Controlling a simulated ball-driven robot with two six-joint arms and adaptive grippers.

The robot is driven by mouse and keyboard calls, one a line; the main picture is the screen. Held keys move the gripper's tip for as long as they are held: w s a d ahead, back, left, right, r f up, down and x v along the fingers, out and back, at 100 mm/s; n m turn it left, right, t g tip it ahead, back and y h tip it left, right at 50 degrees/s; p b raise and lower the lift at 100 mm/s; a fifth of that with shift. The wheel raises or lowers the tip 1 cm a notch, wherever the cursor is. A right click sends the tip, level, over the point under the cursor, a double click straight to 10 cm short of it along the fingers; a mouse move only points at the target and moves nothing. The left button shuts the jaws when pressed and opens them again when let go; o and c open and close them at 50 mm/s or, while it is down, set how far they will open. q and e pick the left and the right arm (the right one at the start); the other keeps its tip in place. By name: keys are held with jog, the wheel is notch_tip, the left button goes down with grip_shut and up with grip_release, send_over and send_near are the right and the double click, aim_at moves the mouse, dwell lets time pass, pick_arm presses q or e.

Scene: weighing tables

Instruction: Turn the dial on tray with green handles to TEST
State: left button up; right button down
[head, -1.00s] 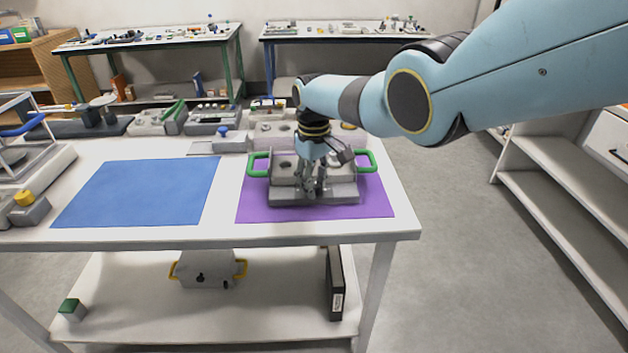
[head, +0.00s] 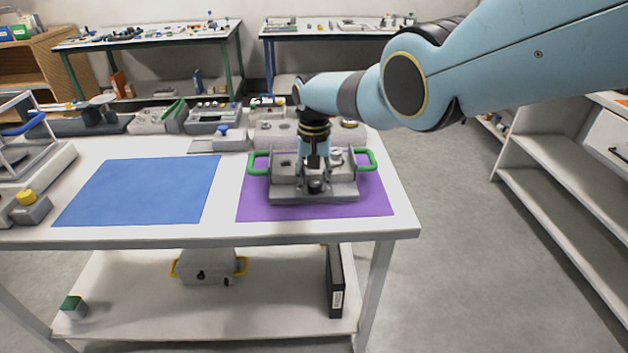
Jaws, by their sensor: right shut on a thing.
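The grey tray with green handles (head: 346,193) sits on the purple mat (head: 380,203) at the table's right side. One green handle (head: 257,163) stands at its left end and one at its right end. My right gripper (head: 315,186) points down over the middle front of the tray. It is shut on a small part there, which looks like the dial; the fingers hide most of it. The dial's marks are too small to read. My left gripper is not in view.
A blue mat (head: 140,190) lies bare to the left. Grey devices stand along the table's back, with a blue-knobbed one (head: 230,140) behind the mats. A grey block with a yellow knob (head: 28,207) is at the far left. A yellow-handled case (head: 208,267) is on the lower shelf.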

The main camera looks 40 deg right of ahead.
aim_at(314, 184)
dwell(0.3)
jog(key=c, duration=1)
grip_release()
jog(key=shift+r, duration=0.1)
notch_tip(314, 184, up, 12)
jog(key=shift+f, duration=0.1)
